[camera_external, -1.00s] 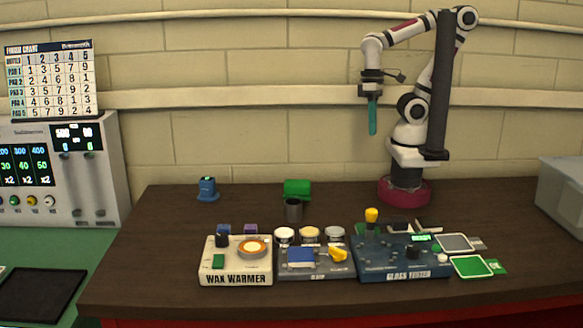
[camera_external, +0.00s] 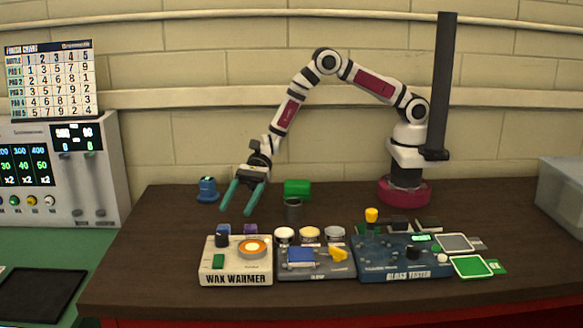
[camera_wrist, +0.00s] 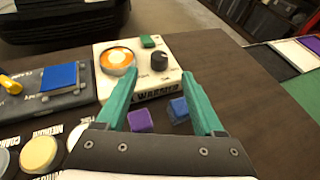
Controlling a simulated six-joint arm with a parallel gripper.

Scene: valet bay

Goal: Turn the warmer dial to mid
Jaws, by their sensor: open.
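The wax warmer (camera_external: 236,274) is a cream box at the front left of the table. It has a dark round dial (camera_external: 222,240) at its back left corner, a round orange-lit pot (camera_external: 252,248) and a green square switch (camera_external: 218,262). The dial also shows in the wrist view (camera_wrist: 159,61); where it points is too small to tell. My gripper (camera_external: 238,211) has two teal fingers, spread open and empty, above and behind the warmer. In the wrist view the fingers (camera_wrist: 157,74) point towards the warmer, with the dial between their tips in the picture but apart from them.
A purple block (camera_wrist: 140,121) and a blue block (camera_wrist: 178,109) sit right behind the warmer, beneath my fingers.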

